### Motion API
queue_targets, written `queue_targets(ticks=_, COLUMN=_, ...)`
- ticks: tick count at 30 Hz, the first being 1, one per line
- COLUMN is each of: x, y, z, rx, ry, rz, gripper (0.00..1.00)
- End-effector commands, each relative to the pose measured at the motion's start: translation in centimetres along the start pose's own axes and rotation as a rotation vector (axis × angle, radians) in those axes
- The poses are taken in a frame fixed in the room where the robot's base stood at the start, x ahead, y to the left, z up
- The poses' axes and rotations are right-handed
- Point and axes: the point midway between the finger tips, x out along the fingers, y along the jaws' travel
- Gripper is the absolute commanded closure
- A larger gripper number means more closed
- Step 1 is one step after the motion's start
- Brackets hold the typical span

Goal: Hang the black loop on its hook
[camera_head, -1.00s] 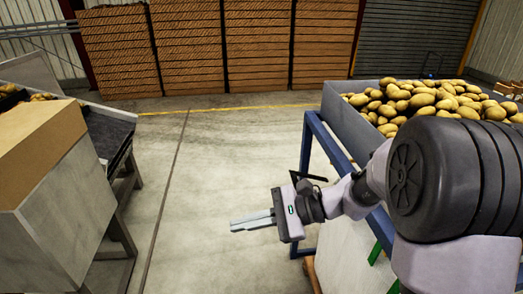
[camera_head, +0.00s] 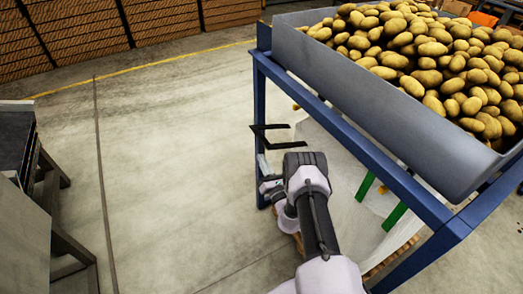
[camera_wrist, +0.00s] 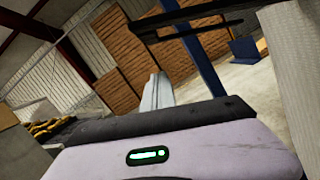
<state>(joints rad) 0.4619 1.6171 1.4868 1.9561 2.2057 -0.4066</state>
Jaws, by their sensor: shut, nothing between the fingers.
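A black angular piece with two bars (camera_head: 284,145) sticks out beside the blue leg of the potato stand. It also shows at the top of the wrist view (camera_wrist: 190,13). I cannot tell whether it is the loop or its hook, and no separate second piece is clear. My gripper (camera_head: 262,163) is just below this piece, partly hidden behind my own wrist. In the wrist view the pale fingers (camera_wrist: 157,92) are together, with nothing between them, and the black bars pass above and to the right of them.
The blue frame (camera_head: 352,140) carries a grey bin (camera_head: 375,95) heaped with potatoes. Green legs (camera_head: 395,216) and a pale panel stand under it. A grey machine (camera_head: 20,200) is at the left. Wooden crates (camera_head: 75,35) line the back. The floor between is clear.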

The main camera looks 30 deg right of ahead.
Motion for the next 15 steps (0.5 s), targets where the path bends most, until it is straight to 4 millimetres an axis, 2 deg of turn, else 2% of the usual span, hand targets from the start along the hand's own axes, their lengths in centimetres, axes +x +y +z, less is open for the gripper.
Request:
queue_targets(ticks=4, x=3.1, y=0.0, z=-0.2, rx=-0.001, ry=-0.002, rz=0.003, gripper=1.00)
queue_targets(ticks=6, x=3.3, y=0.0, z=1.5, rx=0.001, ry=-0.002, rz=0.000, gripper=1.00)
queue_targets(ticks=9, x=3.6, y=0.0, z=2.8, rx=0.001, ry=-0.001, rz=0.001, gripper=1.00)
queue_targets(ticks=15, x=3.8, y=0.1, z=3.9, rx=0.001, ry=0.001, rz=0.001, gripper=1.00)
